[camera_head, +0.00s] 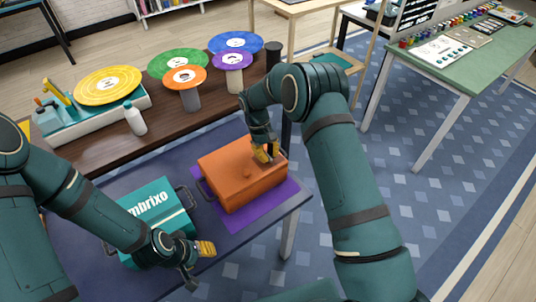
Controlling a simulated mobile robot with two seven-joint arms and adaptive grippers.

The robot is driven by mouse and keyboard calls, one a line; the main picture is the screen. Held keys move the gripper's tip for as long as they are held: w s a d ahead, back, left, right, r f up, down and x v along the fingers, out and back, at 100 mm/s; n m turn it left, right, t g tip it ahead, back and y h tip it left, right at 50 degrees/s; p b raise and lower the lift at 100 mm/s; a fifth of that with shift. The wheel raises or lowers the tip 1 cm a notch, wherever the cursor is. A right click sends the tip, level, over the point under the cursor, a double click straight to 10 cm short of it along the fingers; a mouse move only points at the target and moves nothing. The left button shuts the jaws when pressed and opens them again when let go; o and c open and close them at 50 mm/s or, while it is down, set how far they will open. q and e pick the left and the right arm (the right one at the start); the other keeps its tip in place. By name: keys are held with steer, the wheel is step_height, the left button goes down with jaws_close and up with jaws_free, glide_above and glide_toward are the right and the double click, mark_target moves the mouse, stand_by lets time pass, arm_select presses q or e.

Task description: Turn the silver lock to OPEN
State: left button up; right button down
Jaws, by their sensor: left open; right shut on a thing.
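I cannot make out a silver lock or the word OPEN in this view. An orange case (232,185) rests on a purple mat (285,194) on the dark blue table. It has a small orange knob (247,174) on top and a dark handle at its left end. My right gripper (266,153) is shut at the case's far right end; its fingers hide exactly which part it grips. A teal case (160,199) marked "mbrixo" lies to the left, partly covered by my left arm. My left gripper (200,264) is open and empty at the table's front edge, by the teal case.
A brown bench (108,152) behind holds several coloured discs on stands, a white bottle (135,119) and a record-player-like device (70,127). A green table (455,66) stands at the far right. The blue carpet (440,160) between is clear.

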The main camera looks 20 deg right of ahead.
steer(key=c, duration=1)
jaws_free()
steer(key=shift+s, duration=0.1)
steer(key=shift+c, duration=0.2)
steer(key=shift+r, duration=0.1)
steer(key=v, duration=1.2)
